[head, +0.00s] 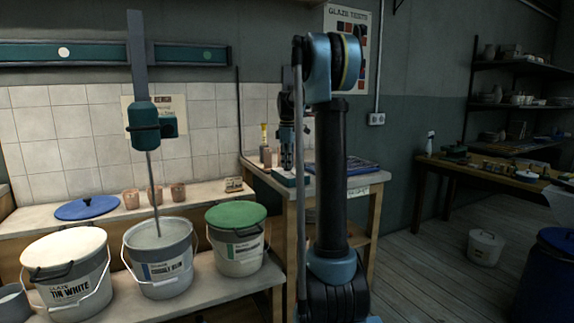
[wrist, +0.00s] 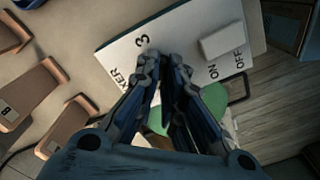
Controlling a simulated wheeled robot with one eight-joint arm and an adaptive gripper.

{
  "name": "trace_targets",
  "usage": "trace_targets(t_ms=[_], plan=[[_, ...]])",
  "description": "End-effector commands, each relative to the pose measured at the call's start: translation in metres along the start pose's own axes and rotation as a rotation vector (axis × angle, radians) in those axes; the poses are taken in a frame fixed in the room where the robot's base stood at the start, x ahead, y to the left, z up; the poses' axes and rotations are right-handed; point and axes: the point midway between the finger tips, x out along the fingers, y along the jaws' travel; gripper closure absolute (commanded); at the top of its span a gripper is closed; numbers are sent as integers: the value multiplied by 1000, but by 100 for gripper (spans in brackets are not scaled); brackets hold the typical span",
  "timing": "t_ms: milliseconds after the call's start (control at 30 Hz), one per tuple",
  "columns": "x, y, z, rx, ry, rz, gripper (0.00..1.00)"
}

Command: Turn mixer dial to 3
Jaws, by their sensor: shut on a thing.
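The white control panel (wrist: 120,45) lies tilted across the top of the wrist view. It bears a black "3", part of the mixer lettering, and ON and OFF marks beside a raised white switch (wrist: 222,41). My gripper (wrist: 163,68) reaches to the panel just below the "3", its fingertips close together. It is shut on the mixer dial, which the fingertips almost wholly hide; I cannot tell where its pointer stands. In the head view the mixer (head: 152,122) hangs on a post, its rod down in an open bucket (head: 160,262).
A white-lidded bucket (head: 65,250) and a green-lidded bucket (head: 236,215) flank the open one. Several brown cups stand on the ledge behind, by a blue lid (head: 87,207). Brown objects (wrist: 35,98) lie left of the panel in the wrist view.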

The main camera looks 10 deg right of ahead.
Motion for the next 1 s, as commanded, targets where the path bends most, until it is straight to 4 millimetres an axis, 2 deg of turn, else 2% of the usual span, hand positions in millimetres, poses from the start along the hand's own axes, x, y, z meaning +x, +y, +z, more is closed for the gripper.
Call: trace_targets(t_ms=[367, 1000], plan=[[-1, 3, -1, 125, 1, 7, 100], [-1, 3, -2, 706, 3, 8, 100]])
